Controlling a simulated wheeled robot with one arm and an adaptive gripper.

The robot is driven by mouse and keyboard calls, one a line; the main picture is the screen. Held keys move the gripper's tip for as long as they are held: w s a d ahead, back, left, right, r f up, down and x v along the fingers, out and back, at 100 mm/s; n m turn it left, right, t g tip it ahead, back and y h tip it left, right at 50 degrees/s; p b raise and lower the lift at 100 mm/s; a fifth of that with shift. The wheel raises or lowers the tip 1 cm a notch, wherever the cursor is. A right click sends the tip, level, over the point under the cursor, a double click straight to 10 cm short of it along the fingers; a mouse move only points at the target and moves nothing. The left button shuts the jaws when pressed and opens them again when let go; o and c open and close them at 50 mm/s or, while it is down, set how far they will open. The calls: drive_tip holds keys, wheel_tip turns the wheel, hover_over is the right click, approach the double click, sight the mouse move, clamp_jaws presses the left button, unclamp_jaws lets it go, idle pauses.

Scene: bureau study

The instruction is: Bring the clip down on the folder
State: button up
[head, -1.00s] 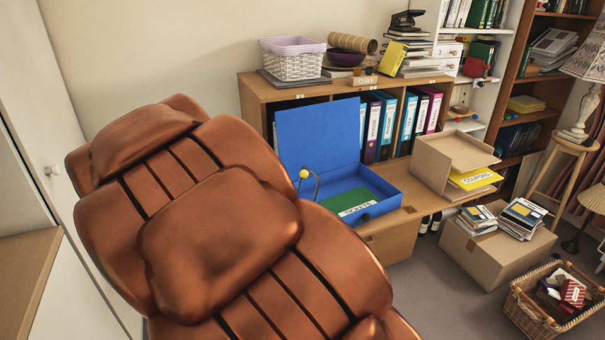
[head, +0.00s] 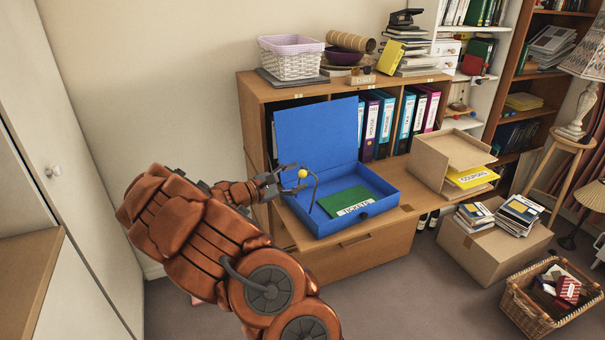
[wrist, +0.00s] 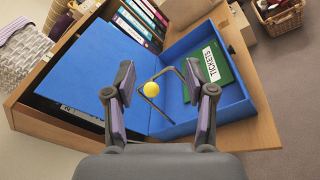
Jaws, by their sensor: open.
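The blue box file (head: 383,183) stands open on the wooden desk flap, its lid (head: 318,138) raised at the back. A green folder (head: 346,197) labelled TICKETS lies inside; it also shows in the wrist view (wrist: 222,84). The clip is a bent metal wire (head: 316,190) with a yellow ball (head: 302,173) at its end; it stands raised from the folder. In the wrist view the ball (wrist: 153,92) sits between and just beyond my fingertips. My gripper (head: 284,180) is open at the box's left side, with nothing held. It also shows in the wrist view (wrist: 158,82).
A cardboard tray (head: 447,160) with a yellow COUPONS folder (head: 472,177) stands right of the box. Ring binders (head: 385,125) fill the shelf behind. A carton (head: 485,240) and a wicker basket (head: 525,305) stand on the floor at right. Floor in front is clear.

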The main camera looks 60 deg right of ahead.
sight(303, 174)
drive_tip(key=w+d+f+n+t+h, duration=0.1)
drive_tip(key=w+d+f+n+t, duration=0.25)
drive_tip(key=w+f, duration=0.2)
drive_tip(key=shift+g, duration=0.35)
drive_tip(key=shift+s+d+f+p, duration=0.1)
drive_tip(key=shift+s+d+p, duration=0.3)
drive_tip(key=shift+d, duration=0.75)
drive_tip(key=shift+s+d+p, duration=0.15)
drive_tip(key=shift+d+p, duration=0.4)
drive_tip(key=shift+d, duration=0.6)
drive_tip(key=shift+s+d+f+p, duration=0.1)
drive_tip(key=shift+s+d+p, duration=0.3)
drive_tip(key=shift+d, duration=0.75)
drive_tip(key=shift+w, duration=0.15)
drive_tip(key=shift+c, duration=0.4)
drive_tip(key=shift+r, duration=0.1)
clamp_jaws()
